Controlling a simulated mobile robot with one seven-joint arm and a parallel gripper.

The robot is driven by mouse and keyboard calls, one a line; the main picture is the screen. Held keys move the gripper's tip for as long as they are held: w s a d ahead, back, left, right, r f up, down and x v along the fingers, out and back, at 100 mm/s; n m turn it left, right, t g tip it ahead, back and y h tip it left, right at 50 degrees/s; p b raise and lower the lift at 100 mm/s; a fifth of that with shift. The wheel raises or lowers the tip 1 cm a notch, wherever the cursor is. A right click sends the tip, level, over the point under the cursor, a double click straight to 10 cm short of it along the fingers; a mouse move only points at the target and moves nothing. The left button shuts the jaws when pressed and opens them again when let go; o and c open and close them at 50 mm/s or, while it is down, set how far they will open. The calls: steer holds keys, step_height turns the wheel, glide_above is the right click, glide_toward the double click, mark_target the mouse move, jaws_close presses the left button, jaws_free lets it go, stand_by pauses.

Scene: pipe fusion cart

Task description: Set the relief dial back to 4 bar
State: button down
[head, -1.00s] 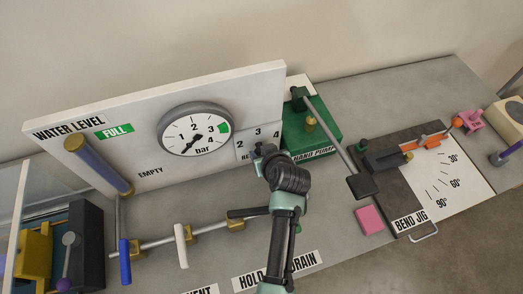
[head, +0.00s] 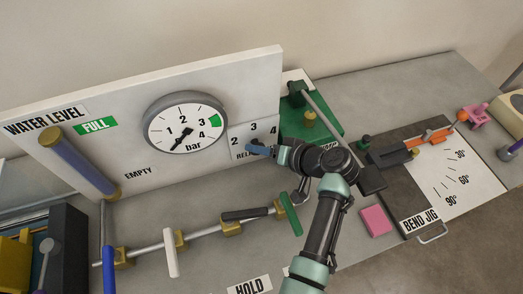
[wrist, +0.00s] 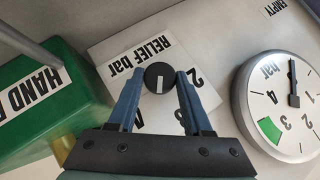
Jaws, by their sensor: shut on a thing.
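The relief dial (wrist: 160,77) is a round black knob with a white pointer line on a white panel marked RELIEF bar. In the wrist view its line points down the picture, between the 2 on the right and the 4 on the left. My gripper (wrist: 161,79) is shut on the dial, with one blue finger on each side. In the head view my gripper (head: 258,149) reaches the panel from the right and hides the dial. The scale's 2, 3 and 4 show above it. In the wrist view the fingers partly cover the lower scale.
The pressure gauge (head: 185,122) is beside the dial, its needle at the low end. The green hand pump (head: 306,125) stands close on the right. A pipe with several valve handles (head: 200,233) runs in front. A pink block (head: 376,220) lies near the bend jig.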

stand_by(0.4)
steer(key=shift+c, duration=1.8)
jaws_free()
steer(key=b+v, duration=0.1)
steer(key=v, duration=0.6)
steer(key=shift+d, duration=0.2)
steer(key=shift+s+r, duration=0.1)
steer(key=shift+s, duration=0.05)
